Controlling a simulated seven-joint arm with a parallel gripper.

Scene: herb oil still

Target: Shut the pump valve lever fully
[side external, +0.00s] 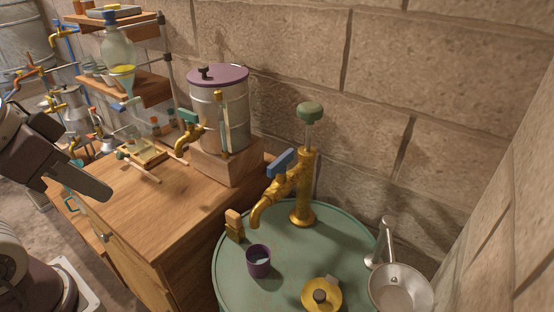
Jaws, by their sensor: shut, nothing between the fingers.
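The brass pump (303,190) stands upright on a round green drum top (330,250), with a green knob (310,112) above it. Its blue valve lever (281,163) sits on top of the spout, slanting up to the right. I cannot tell from this view how far the valve is open. The spout points down and left, above and close to a purple cup (258,262). My gripper (106,194) is at the left, over the left side of the wooden cabinet, well apart from the lever. It is shut and empty.
A metal tank (220,115) with a purple lid and a teal-handled tap (187,130) stands on the cabinet (190,205), between my gripper and the pump. A wooden piece (234,225), brass disc (321,296) and metal pan (400,290) surround the pump. Shelved glassware stands behind left.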

